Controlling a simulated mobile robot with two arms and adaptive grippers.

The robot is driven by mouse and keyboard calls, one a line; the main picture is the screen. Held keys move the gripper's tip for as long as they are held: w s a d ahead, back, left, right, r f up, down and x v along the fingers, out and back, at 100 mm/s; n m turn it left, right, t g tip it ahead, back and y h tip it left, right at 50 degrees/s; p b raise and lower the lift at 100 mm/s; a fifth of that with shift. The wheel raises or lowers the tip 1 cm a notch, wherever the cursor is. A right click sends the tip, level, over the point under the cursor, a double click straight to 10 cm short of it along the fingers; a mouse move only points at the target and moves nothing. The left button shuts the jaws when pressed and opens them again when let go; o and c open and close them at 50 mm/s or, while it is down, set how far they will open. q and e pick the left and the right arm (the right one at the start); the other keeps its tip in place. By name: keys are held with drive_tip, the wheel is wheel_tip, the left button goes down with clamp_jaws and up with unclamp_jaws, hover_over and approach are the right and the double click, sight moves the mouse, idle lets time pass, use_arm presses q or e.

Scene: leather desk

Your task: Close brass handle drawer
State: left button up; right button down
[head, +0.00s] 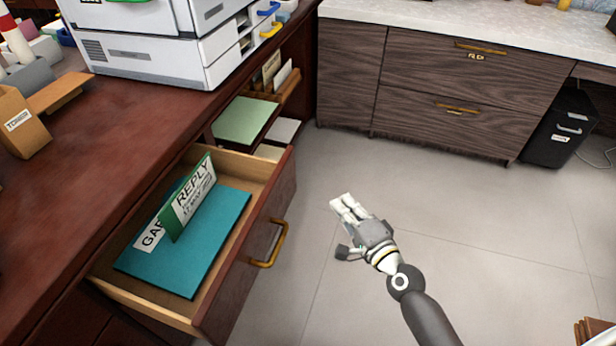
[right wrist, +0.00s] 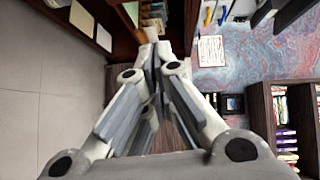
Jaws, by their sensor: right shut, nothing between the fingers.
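The drawer (head: 254,262) stands open in the dark red desk at the left of the head view. Its brass handle (head: 270,245) is on the front panel, which faces right. A teal folder (head: 220,240) and upright cards marked REPLY (head: 190,195) are inside. My right gripper (head: 342,203) is shut and empty, to the right of the handle and apart from it, over the floor. In the right wrist view, its closed fingers (right wrist: 155,55) fill the middle. My left gripper is not in view.
A printer (head: 150,50) stands on the desk (head: 110,130). Open shelves with a green folder (head: 245,120) lie behind the drawer. A wood cabinet (head: 450,85) and a black bin (head: 562,130) stand at the back. The grey floor (head: 460,210) around my right arm is clear.

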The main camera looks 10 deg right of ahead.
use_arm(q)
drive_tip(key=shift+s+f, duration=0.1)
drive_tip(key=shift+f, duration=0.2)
use_arm(e)
drive_tip(key=w+a+r, duration=0.1)
drive_tip(key=w+a, duration=0.2)
drive_tip(key=w, duration=0.3)
drive_tip(key=w+a+r+t, duration=0.1)
drive_tip(key=w+a+r, duration=0.1)
drive_tip(key=w, duration=0.4)
drive_tip(key=shift+a+r+m, duration=0.2)
drive_tip(key=shift+a+m, duration=0.2)
drive_tip(key=shift+a, duration=0.2)
